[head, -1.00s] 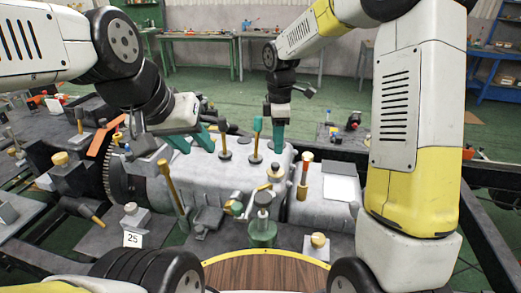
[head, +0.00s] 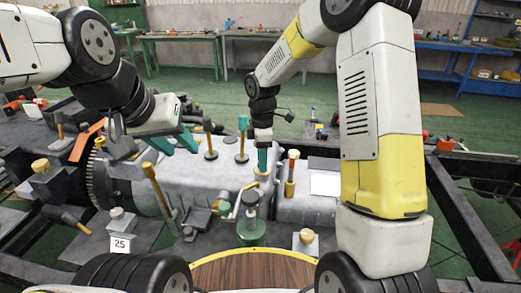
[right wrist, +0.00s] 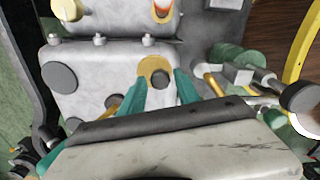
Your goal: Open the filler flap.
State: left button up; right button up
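The filler flap appears to be the round brass-coloured piece with a dark knob (right wrist: 155,68) on the grey casing (right wrist: 98,68). In the head view its brass rim (head: 262,175) shows just under my right gripper (head: 262,165). In the right wrist view the teal fingers of my right gripper (right wrist: 160,84) stand apart, one on each side of the flap's near edge. I cannot tell whether they touch it. The flap looks down on the casing. My left gripper (head: 176,145) is over the casing's left part, its teal fingers apart and empty.
A green cylinder with a dark top (head: 250,232) and a brass-capped post with an orange band (head: 291,172) stand close to the flap. Two upright dark-based pegs (head: 210,140) stand behind. A toothed wheel (head: 97,180) is at left.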

grip_shut()
dwell(1.2)
